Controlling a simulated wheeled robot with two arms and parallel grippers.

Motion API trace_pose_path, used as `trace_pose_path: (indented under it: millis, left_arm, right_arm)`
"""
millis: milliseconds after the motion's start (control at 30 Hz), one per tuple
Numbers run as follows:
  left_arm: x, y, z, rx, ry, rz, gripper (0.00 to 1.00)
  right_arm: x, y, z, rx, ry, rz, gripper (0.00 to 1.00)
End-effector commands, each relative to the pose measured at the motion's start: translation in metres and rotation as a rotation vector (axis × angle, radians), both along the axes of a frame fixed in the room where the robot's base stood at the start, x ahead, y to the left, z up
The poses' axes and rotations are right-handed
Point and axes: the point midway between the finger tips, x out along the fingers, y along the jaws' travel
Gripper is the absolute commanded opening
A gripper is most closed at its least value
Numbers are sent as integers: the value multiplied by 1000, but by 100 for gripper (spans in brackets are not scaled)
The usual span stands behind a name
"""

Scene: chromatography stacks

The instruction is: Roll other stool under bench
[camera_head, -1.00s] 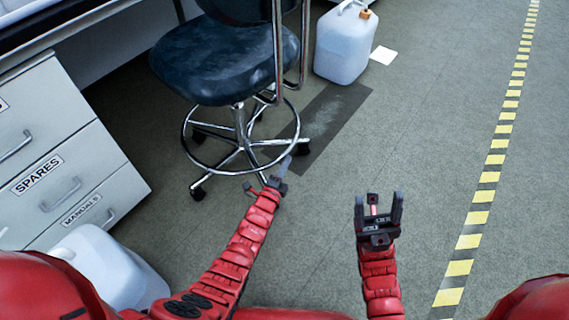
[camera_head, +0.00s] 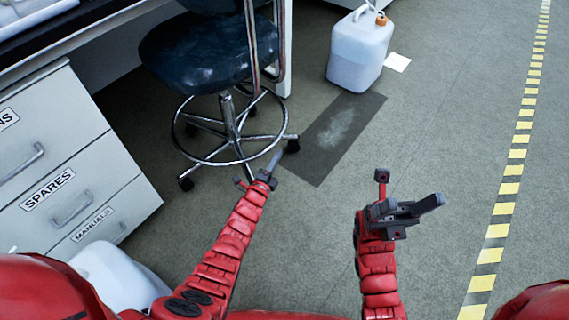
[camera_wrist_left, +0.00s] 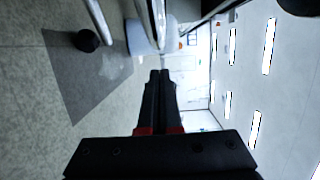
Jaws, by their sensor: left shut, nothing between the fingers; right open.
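The stool (camera_head: 208,55) has a dark blue seat, a chrome foot ring and a wheeled base, and stands upright at the bench (camera_head: 140,30). Part of its seat overlaps the bench's front in the head view. My left gripper (camera_head: 277,160) is shut and empty, low down at the near right side of the foot ring. I cannot tell whether it touches the ring or a leg. The left wrist view shows its closed fingers (camera_wrist_left: 159,85) and a stool caster (camera_wrist_left: 88,40). My right gripper (camera_head: 410,207) is open and empty, over clear floor to the right.
Drawers (camera_head: 70,170) labelled SPARES and MANUALS stand at left. A white jug (camera_head: 357,55) stands beyond the dark floor patch (camera_head: 338,135); another white container (camera_head: 112,275) is at near left.

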Motion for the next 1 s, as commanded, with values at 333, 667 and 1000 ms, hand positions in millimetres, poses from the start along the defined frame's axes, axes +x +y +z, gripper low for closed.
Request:
trace_pose_path:
  millis: [333,667,1000]
  left_arm:
    - [32,47,-2,1,-1,1,0]
    - [36,55,1,-2,0,0,0]
    - [33,54,0,-1,-1,0,0]
  right_arm:
    - [-56,-31,43,200,-354,123,60]
    - [-67,-40,49,245,-421,154,60]
    - [-68,-41,49,246,-425,155,60]
